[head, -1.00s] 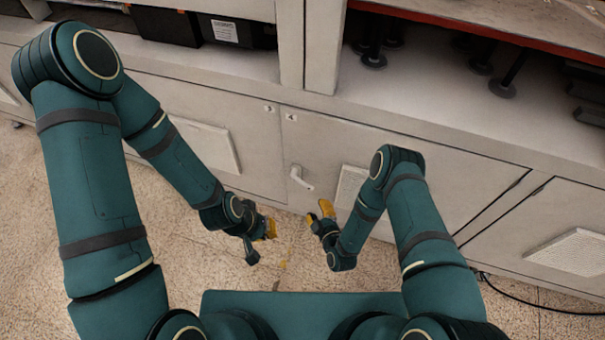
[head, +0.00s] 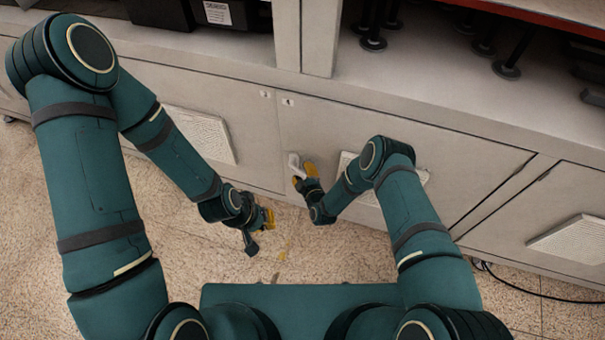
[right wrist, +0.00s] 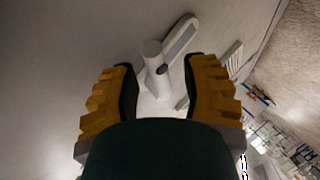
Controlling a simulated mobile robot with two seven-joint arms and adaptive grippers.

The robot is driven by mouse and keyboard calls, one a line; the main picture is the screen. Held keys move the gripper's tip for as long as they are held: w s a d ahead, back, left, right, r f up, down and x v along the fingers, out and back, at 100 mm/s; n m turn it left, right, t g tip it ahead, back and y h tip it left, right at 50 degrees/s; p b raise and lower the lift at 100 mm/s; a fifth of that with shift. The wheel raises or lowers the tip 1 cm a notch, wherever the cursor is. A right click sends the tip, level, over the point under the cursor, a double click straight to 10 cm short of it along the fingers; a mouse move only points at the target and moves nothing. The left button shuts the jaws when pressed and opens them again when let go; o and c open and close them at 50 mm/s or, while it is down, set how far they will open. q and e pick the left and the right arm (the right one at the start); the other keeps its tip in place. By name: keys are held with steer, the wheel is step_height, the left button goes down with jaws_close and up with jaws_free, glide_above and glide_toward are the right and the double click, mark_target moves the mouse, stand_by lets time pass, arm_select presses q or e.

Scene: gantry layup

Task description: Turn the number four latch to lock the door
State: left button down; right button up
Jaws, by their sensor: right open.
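The white latch (head: 295,162) sits on the pale cabinet door (head: 325,125), near the door's left edge. In the right wrist view the latch (right wrist: 154,62) shows a round hub and a lever slanting up to the right. My right gripper (head: 306,176) is at the latch. In the wrist view its yellow-padded fingers (right wrist: 160,95) are open, one on each side of the hub, and a grip on it does not show. The palm hides the lower part of that view. My left gripper (head: 262,225) hangs over the floor; its finger opening is too small to tell.
A small mark (head: 288,101) is near the door's top left corner, too small to read. Vent panels (head: 200,134) are on neighbouring doors. Black boxes (head: 215,12) stand on the shelf above. A black cable (head: 520,288) lies on the speckled floor at the right.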

steer(key=shift+w+a, duration=0.1)
steer(key=shift+w, duration=0.15)
jaws_close()
